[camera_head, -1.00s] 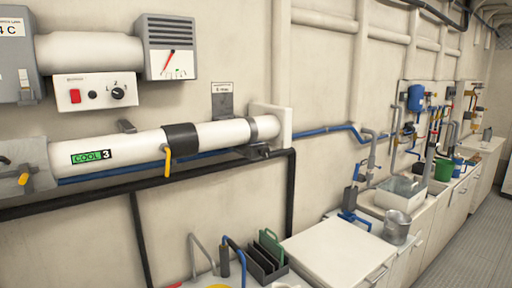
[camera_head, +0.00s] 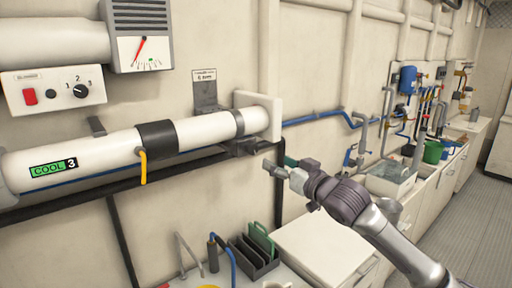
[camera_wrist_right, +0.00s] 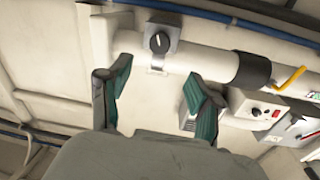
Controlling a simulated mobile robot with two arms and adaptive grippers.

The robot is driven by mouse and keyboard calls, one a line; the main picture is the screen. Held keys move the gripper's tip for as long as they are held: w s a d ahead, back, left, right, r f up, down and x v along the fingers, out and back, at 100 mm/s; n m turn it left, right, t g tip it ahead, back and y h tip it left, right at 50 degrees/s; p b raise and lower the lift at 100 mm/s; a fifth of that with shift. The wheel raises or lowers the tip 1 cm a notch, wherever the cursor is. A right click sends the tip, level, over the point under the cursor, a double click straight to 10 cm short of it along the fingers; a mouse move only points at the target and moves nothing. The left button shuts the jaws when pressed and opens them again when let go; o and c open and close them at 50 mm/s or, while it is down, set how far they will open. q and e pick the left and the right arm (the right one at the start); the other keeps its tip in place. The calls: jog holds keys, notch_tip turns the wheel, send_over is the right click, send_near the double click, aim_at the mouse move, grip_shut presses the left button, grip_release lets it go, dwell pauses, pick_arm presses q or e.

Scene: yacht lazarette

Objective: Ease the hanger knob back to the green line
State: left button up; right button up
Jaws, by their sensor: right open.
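The hanger knob (camera_wrist_right: 158,42) is black, with a pale pointer mark, on a grey bracket plate in the right wrist view. It sits beside the metal clamp (camera_wrist_right: 157,63) around the white pipe (camera_wrist_right: 200,62). In the head view the clamp (camera_head: 238,122) circles the pipe's right end, with the bracket (camera_head: 243,148) below it; the knob's face cannot be made out there. I cannot make out a green line by the knob. My right gripper (camera_head: 279,165) is open and empty, below and right of the bracket. Its teal-padded fingers (camera_wrist_right: 148,88) stand apart, short of the knob. My left gripper is out of view.
A yellow handle (camera_head: 143,167) hangs from the black collar.

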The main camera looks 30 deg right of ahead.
aim_at(254, 150)
jog(key=w+p, duration=0.4)
jog(key=w, duration=0.5)
jog(key=shift+w+r, duration=0.1)
jog(key=shift+w, duration=0.3)
jog(key=shift+w+f, duration=0.2)
jog(key=shift+w, duration=0.3)
jog(key=c, duration=1.1)
jog(key=n, duration=0.4)
jog(key=shift+c, duration=0.2)
jog(key=o, duration=1.1)
jog(key=shift+o, duration=0.2)
